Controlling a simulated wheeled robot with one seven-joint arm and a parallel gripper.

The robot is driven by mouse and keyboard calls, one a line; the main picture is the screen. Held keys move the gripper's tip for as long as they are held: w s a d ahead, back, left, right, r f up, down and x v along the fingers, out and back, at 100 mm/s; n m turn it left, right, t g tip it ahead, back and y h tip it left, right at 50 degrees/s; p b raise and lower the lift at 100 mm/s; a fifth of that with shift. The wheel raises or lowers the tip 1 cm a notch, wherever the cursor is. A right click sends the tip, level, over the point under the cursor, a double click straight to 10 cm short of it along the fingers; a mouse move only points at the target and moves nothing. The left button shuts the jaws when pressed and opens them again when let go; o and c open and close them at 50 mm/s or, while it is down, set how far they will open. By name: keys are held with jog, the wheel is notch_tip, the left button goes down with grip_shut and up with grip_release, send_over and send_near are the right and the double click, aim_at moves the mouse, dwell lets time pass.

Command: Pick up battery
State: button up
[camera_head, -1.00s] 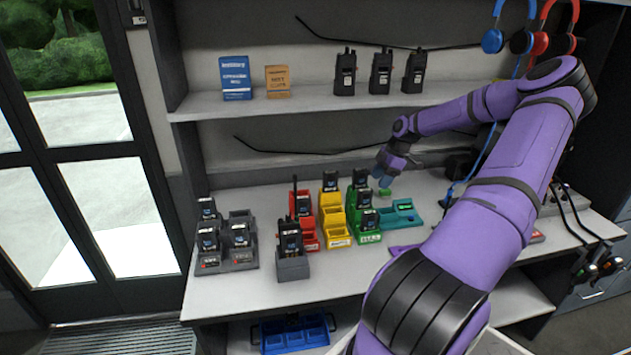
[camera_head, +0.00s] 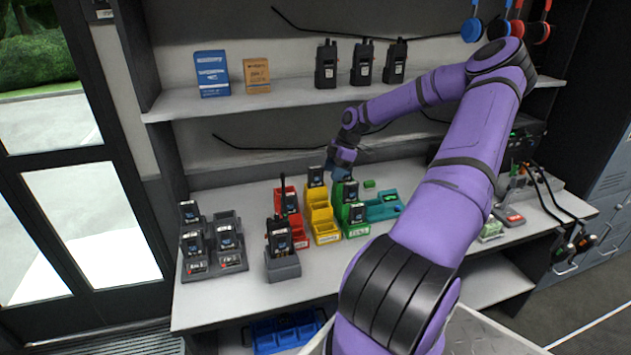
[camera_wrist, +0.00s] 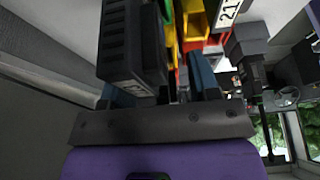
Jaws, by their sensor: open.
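Several black batteries with blue labels stand in coloured holders on the counter. In the head view, one battery (camera_head: 350,190) stands at the back of the green holder (camera_head: 358,231), and another (camera_head: 356,213) stands in front of it. A battery (camera_head: 316,176) also stands in the yellow holder (camera_head: 323,226). My gripper (camera_head: 338,174) is open, pointing down just above and beside the rear green-holder battery. In the wrist view, the gripper's blue fingers (camera_wrist: 160,88) are apart, and a dark ribbed block (camera_wrist: 128,45) is close ahead, partly between them. Contact cannot be told.
A grey holder (camera_head: 213,262) with batteries and a single grey holder (camera_head: 283,266) stand at left. A red holder (camera_head: 300,238) stands beside the yellow one, a teal tray (camera_head: 383,210) at right. The shelf (camera_head: 290,98) overhangs, carrying boxes and radios. Front counter space is clear.

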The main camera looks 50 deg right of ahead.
aim_at(318, 175)
jog(key=w+a, duration=0.1)
jog(key=a, duration=0.1)
jog(key=w+a, duration=0.1)
jog(key=a, duration=0.1)
jog(key=shift+w, duration=0.2)
jog(key=shift+w+a+f, duration=0.2)
jog(key=shift+a+f, duration=0.1)
jog(key=shift+f, duration=0.25)
grip_shut()
